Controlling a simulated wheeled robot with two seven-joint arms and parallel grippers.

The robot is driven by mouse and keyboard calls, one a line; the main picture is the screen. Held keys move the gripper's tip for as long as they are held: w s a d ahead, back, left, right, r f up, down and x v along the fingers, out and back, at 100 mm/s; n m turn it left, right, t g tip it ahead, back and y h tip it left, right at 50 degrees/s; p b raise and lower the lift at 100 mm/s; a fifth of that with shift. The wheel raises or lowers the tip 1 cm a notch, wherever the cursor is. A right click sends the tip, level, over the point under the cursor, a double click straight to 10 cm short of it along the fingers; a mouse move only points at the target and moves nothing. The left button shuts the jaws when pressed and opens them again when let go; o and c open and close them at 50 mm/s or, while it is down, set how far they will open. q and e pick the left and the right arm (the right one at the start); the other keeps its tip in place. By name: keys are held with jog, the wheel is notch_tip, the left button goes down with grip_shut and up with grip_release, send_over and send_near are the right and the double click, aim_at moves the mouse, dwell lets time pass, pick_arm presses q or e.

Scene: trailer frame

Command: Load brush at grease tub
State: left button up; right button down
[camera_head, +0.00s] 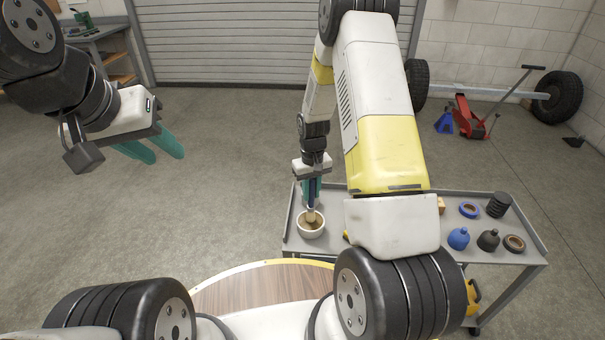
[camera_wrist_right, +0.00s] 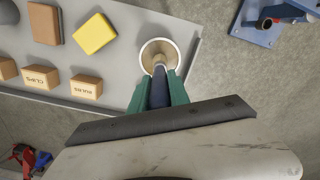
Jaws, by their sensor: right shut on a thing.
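The grease tub (camera_head: 304,233) is a small pale round cup with tan contents, standing near the left end of the cart. It also shows in the right wrist view (camera_wrist_right: 145,47). My right gripper (camera_head: 311,192) points down above the tub, its green fingers shut on the dark blue handle of the brush (camera_wrist_right: 158,92). The brush's lower end (camera_head: 311,216) is inside the tub's rim; how deep its bristles go is hidden. My left gripper (camera_head: 166,157) is up at the left, away from the cart, its green fingers apart with nothing between them.
The wrist view shows a yellow sponge-like block (camera_wrist_right: 94,34), a brown block (camera_wrist_right: 44,24) and small labelled boxes (camera_wrist_right: 86,87) beside the tub.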

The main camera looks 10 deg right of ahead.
jog(key=shift+f, duration=0.45)
dwell(1.1)
jog(key=shift+r, duration=3.55)
